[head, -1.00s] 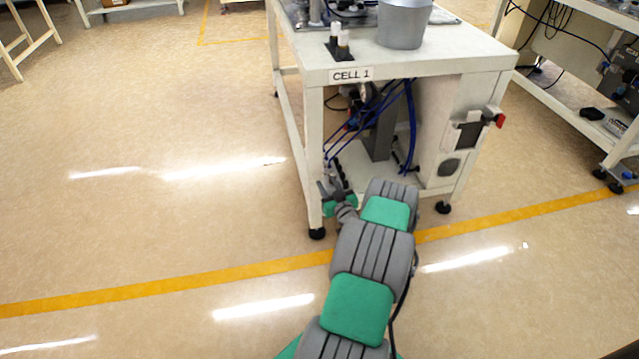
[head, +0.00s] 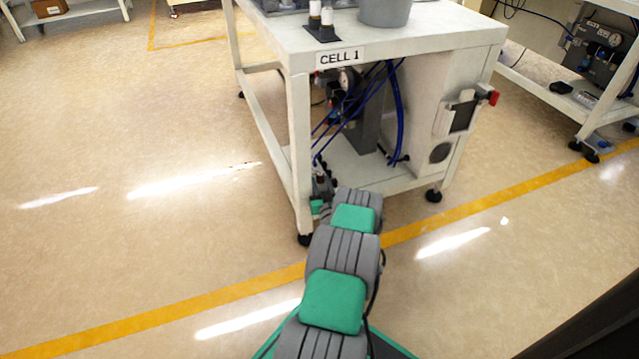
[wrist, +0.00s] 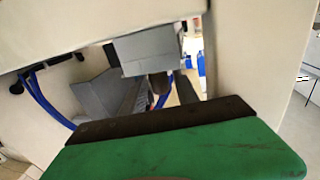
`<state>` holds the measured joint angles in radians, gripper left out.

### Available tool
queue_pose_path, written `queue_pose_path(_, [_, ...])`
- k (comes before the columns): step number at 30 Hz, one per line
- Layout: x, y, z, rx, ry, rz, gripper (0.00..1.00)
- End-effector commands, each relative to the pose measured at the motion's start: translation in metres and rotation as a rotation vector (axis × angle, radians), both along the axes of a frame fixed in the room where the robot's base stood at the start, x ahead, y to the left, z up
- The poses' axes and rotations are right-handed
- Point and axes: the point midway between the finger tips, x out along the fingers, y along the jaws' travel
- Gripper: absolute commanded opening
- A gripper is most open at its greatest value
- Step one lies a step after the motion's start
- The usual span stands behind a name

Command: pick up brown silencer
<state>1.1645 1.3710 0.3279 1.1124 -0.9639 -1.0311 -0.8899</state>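I cannot make out a brown silencer for certain in either view. Two small white-topped pieces (head: 321,16) stand in a black holder (head: 322,34) on the table marked CELL 1 (head: 420,38); their lower parts are cut by shadow and too small to read. My gripper (head: 321,188) is low at the table's front left leg, partly hidden by my arm. In the wrist view the green hand fills the lower part, and two dark finger-like pieces (wrist: 172,88) show past its edge. Nothing is clearly held between them.
Blue hoses (head: 397,115) and a grey upright (head: 368,125) fill the space under the table. A grey bucket (head: 385,11) stands on top. The table legs and lower shelf are close to my arm. Open floor (head: 110,200) lies to the left. Another bench (head: 560,95) stands right.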

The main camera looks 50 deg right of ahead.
Motion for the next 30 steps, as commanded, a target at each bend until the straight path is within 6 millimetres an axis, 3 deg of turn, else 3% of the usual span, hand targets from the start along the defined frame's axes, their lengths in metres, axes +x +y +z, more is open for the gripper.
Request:
queue_pose_path(7, [0.0008,-0.0029,0.0006,0.001,0.0,-0.002,0.35])
queue_pose_path(20, [0.0002,-0.003,0.0006,0.001,0.001,-0.003,0.0])
queue_pose_path(30, [0.0002,-0.003,0.0006,0.001,0.001,-0.003,0.0])
